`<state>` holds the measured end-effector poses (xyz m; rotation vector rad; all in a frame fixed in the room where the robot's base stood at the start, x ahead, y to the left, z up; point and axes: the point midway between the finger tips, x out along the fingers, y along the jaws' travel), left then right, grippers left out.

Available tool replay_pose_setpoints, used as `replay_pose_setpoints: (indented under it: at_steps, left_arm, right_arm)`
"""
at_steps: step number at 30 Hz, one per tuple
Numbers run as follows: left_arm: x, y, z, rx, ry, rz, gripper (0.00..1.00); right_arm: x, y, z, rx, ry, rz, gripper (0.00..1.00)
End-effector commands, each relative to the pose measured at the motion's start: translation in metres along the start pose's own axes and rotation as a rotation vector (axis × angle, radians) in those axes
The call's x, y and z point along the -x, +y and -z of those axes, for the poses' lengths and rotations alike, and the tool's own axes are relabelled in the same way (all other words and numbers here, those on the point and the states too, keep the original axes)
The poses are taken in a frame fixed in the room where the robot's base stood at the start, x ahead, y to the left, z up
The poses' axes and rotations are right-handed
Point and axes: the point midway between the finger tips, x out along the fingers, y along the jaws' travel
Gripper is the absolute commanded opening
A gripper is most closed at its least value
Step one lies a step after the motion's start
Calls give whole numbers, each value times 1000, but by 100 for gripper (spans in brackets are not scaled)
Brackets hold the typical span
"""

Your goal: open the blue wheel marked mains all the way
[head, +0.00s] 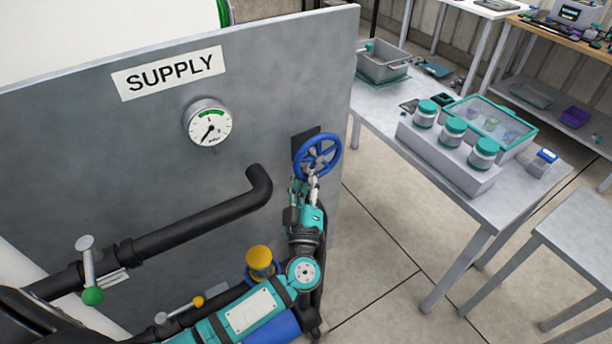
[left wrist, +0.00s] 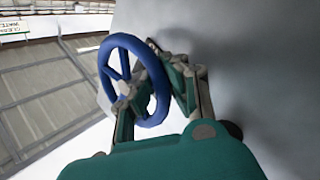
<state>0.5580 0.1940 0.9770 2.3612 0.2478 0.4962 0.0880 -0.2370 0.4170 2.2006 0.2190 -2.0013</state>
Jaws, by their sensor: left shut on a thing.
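The blue wheel (head: 317,156) is mounted near the right edge of the grey SUPPLY panel (head: 290,80), over a dark plate. No mains marking is readable. My left gripper (head: 313,180) comes up from below and is shut on the wheel's lower part in the head view. In the left wrist view the blue wheel (left wrist: 106,65) stands in front of the gripper (left wrist: 150,95), whose fingers lie at its rim on both sides. The exact contact is partly hidden by the fingers. My right gripper is not in view.
A gauge (head: 208,125) sits left of the wheel. A black pipe (head: 200,217) runs below it. A table (head: 400,110) with jars stands to the right.

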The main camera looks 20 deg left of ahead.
Motion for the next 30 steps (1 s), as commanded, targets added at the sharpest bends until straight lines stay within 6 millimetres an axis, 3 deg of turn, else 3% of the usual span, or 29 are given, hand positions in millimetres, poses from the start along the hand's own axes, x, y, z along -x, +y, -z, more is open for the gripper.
replay_pose_setpoints:
  at_steps: [4, 18, 23, 30]
  left_arm:
    - [1, -4, -7, 39, 26, -8, 0]
    - [-6, -2, -27, 334, 230, -89, 0]
    - [-8, 2, -26, 389, 267, -104, 0]
    - [-9, 5, -24, 400, 274, -108, 0]
  right_arm:
    - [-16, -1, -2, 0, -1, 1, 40]
    - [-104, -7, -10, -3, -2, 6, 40]
    - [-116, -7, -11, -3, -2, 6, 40]
    - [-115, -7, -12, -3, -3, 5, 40]
